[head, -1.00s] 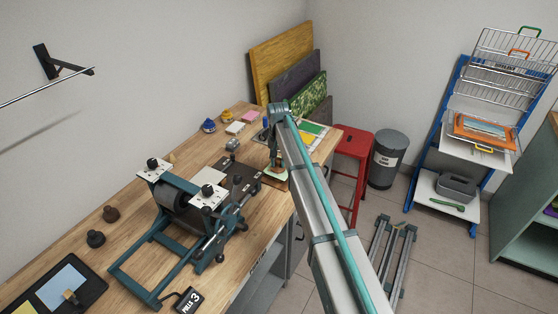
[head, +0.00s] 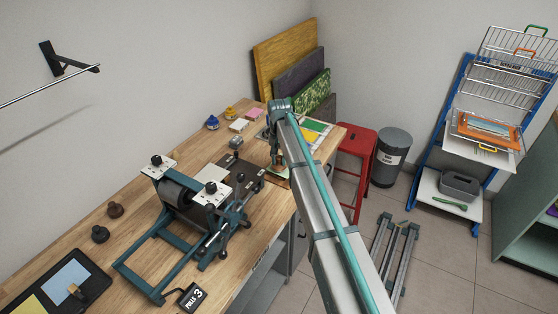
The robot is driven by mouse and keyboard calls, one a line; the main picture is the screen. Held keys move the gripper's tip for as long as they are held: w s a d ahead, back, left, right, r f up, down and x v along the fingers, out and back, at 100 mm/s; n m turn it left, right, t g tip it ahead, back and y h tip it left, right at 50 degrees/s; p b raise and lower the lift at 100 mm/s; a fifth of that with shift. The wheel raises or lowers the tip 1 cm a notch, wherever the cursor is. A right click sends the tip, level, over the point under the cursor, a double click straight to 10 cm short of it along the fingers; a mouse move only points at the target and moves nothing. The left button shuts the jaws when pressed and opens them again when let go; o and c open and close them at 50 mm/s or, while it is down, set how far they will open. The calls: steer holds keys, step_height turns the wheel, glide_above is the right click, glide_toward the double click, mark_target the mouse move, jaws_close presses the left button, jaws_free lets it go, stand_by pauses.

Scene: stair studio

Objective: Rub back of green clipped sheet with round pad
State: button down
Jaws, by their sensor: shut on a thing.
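My gripper (head: 278,163) is at the far right part of the wooden bench, pointing down, and partly hidden by my own arm. It is shut on the round pad, which is too small and covered to make out clearly. Just below the gripper is a small brown board with a pale green patch (head: 281,172) at the bench's front edge. This may be the sheet; its clip cannot be made out, and I cannot tell whether the pad touches it.
A teal roller press (head: 170,245) fills the middle of the bench (head: 130,215). Pink and white blocks (head: 255,113) and ink pots (head: 212,122) lie behind. Colourful sheets (head: 318,130) lie beyond the gripper. A red stool (head: 357,140), bin (head: 391,158) and wire rack (head: 500,75) stand right.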

steer(key=shift+r+p, duration=1.2)
steer(key=shift+r, duration=1.65)
